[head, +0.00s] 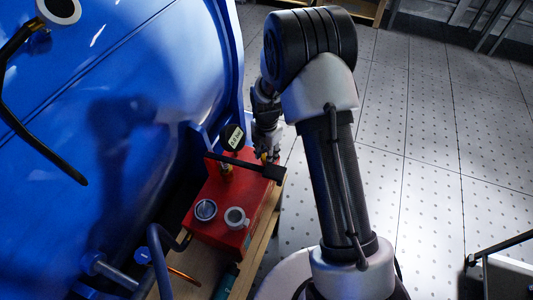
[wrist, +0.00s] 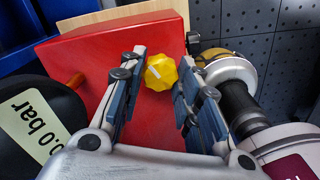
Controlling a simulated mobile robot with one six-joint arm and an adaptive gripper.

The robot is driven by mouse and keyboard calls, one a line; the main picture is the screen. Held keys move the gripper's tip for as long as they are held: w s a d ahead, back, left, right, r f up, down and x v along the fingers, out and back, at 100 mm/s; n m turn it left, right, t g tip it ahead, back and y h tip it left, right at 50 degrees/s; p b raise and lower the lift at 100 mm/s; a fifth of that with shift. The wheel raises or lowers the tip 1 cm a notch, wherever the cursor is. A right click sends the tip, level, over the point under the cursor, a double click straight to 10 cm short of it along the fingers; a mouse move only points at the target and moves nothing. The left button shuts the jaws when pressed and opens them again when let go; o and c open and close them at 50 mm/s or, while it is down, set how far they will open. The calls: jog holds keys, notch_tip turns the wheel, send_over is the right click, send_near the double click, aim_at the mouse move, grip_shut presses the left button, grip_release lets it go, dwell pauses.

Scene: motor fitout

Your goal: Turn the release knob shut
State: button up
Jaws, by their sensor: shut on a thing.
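The yellow release knob (wrist: 161,72) has a lobed rim and a pale pointer mark, and sits on a face of the red box (wrist: 70,48). My gripper (wrist: 162,80) is shut on the knob, with one finger on each side of it in the wrist view. In the head view my gripper (head: 266,152) reaches down at the far right end of the red box (head: 198,228), and only a speck of yellow shows between its fingers. The gauge (head: 232,137) stands beside it; its label, partly cut off, ends in "bar" in the wrist view (wrist: 38,121).
A black lever (head: 238,164) crosses the red box close to my gripper. Two round fittings (head: 206,210) sit on the box top. The large blue tank (head: 150,75) fills the left side, with pipes below. Open tiled floor (head: 420,120) lies to the right.

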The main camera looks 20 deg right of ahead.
jog(key=m, duration=0.6)
jog(key=shift+m, duration=0.3)
jog(key=m, duration=0.7)
jog(key=shift+p, duration=0.35)
jog(key=m, duration=0.5)
jog(key=shift+m, duration=0.3)
jog(key=m, duration=0.4)
jog(key=shift+m, duration=0.3)
jog(key=o, duration=1.1)
jog(key=shift+c, duration=0.2)
jog(key=shift+r, duration=0.1)
